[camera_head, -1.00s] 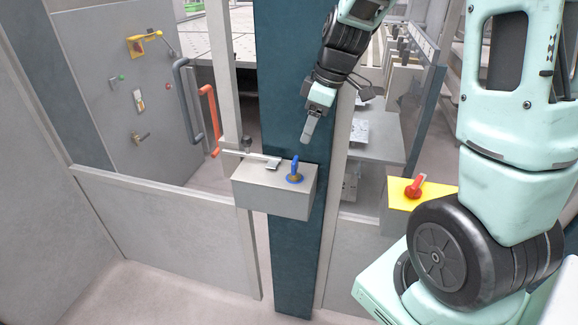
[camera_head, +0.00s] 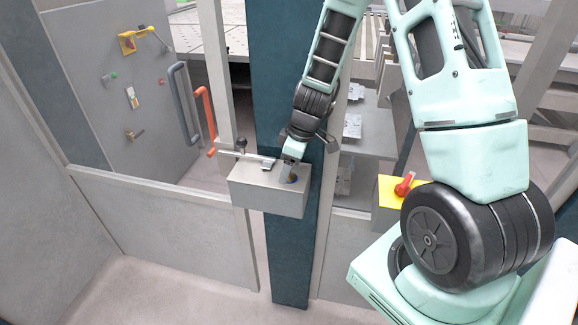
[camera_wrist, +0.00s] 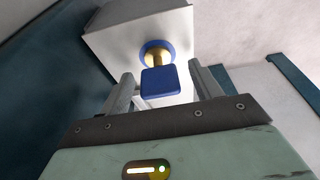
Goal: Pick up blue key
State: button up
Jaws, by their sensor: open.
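The blue key (camera_wrist: 160,82) stands in a brass lock with a blue ring on top of a grey box, which is fixed to a dark blue post. In the wrist view its square blue head lies between the two fingers of my gripper (camera_wrist: 160,88). The fingers are open, with a gap on each side of the key. In the head view my gripper (camera_head: 289,168) is down at the top of the box, and it hides most of the key; only a bit of blue (camera_head: 291,179) shows below it.
The grey box (camera_head: 268,200) carries a metal latch bar (camera_head: 245,155) left of my gripper. An orange handle (camera_head: 206,115) and a grey handle (camera_head: 183,105) stand further left. A red switch on a yellow plate (camera_head: 388,190) is to the right.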

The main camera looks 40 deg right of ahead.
jog(key=shift+w+a+f, duration=0.1)
jog(key=shift+w+f, duration=0.05)
jog(key=shift+f, duration=0.5)
jog(key=shift+c, duration=0.3)
jog(key=c, duration=1)
jog(key=shift+r, duration=0.1)
notch_tip(320, 180, up, 10)
jog(key=shift+f+b, duration=0.1)
jog(key=shift+b, duration=0.6)
